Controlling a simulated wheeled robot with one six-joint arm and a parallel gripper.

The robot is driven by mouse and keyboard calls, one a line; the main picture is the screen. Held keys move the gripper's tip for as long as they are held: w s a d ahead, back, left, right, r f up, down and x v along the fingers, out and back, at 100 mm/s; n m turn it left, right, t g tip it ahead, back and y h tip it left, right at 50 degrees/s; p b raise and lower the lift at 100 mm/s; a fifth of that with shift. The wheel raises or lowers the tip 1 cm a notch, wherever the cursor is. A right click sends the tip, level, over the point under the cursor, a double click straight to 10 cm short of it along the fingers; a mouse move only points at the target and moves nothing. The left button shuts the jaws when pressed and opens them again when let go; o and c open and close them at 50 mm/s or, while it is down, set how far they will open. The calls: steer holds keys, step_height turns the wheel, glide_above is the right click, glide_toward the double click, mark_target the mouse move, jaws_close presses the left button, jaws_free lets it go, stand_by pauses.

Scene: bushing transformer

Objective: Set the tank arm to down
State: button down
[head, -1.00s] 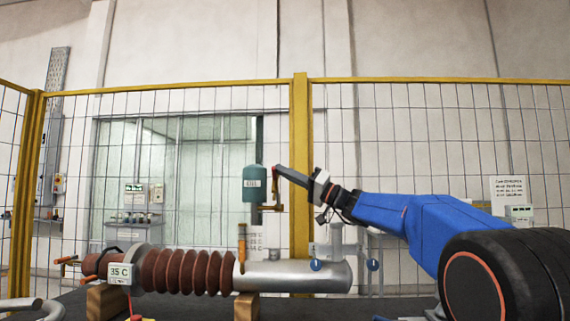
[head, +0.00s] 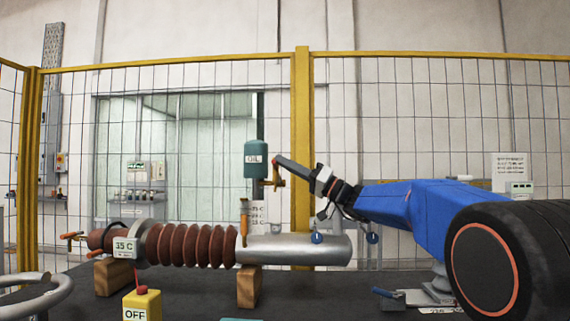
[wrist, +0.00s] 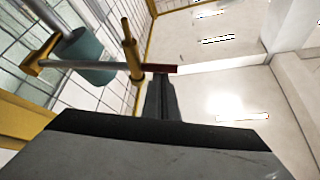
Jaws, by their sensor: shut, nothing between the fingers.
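The small teal oil tank (head: 257,152) stands on a post above the bushing in the head view.
The brown ribbed bushing (head: 190,245) with a grey metal tube lies on wooden blocks below. An orange lever (head: 244,212) stands on it. A yellow OFF box (head: 141,305) is in front. A yellow-framed mesh fence (head: 420,120) stands behind.

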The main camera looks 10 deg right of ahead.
step_height(320, 180, up, 9)
steer(key=shift+r, duration=0.15)
steer(key=c, duration=1.8)
jaws_free()
steer(key=shift+r, duration=0.3)
steer(key=s+d+f+m+g+h, duration=0.55)
steer(key=d+f+m, duration=0.2)
steer(key=m, duration=0.65)
steer(key=x, duration=1.6)
steer(key=shift+w+f+m+h, duration=0.3)
steer(key=shift+w+f+h, duration=0.1)
steer(key=shift+w+h, duration=0.1)
steer(key=shift+d, duration=0.1)
jaws_close()
